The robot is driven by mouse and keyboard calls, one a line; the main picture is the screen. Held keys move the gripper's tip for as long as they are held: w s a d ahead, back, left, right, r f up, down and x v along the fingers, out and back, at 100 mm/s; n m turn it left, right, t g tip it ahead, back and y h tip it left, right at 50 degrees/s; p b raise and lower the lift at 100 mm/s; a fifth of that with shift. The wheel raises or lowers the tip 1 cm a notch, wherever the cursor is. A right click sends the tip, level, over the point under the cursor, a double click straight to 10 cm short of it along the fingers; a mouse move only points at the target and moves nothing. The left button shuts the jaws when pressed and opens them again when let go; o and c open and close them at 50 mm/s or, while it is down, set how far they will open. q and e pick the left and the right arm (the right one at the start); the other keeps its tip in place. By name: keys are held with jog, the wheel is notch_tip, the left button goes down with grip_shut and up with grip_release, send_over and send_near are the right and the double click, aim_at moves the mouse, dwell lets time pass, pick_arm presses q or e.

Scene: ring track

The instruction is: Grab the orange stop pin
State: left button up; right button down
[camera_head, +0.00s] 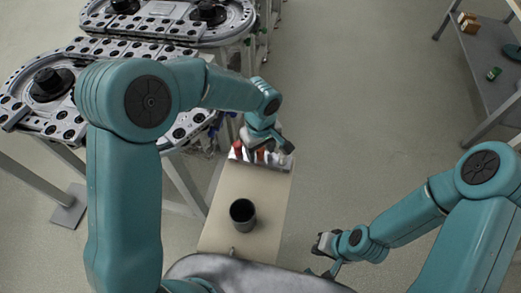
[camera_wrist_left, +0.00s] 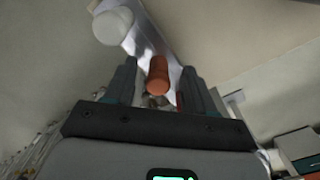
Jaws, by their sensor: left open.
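The orange stop pin (camera_wrist_left: 157,76) shows in the left wrist view as an upright-looking orange cylinder between the two fingers of my left gripper (camera_wrist_left: 157,82). There is a gap to the finger on either side, so the gripper is open around or just above it. In the head view my left gripper (camera_head: 270,146) is over the far end of the beige board, and it partly hides the pins there. My right gripper (camera_head: 323,256) is low on the right, apart from the board; its jaw opening is not clear.
A metal rack (camera_head: 282,162) holds the pins at the far end of the beige board (camera_head: 222,205). A white round-topped piece (camera_wrist_left: 113,26) stands near the orange pin. A dark cup (camera_head: 242,214) stands on the board. The ring track (camera_head: 100,50) is at left, a grey shelf (camera_head: 480,70) at right.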

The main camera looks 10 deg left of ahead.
pick_arm(q)
jog(key=shift+w+f, duration=0.25)
jog(key=shift+f, duration=0.2)
jog(key=shift+s+a+r, duration=0.1)
jog(key=shift+s+r, duration=0.05)
jog(key=shift+s, duration=0.05)
jog(key=c, duration=0.4)
grip_shut()
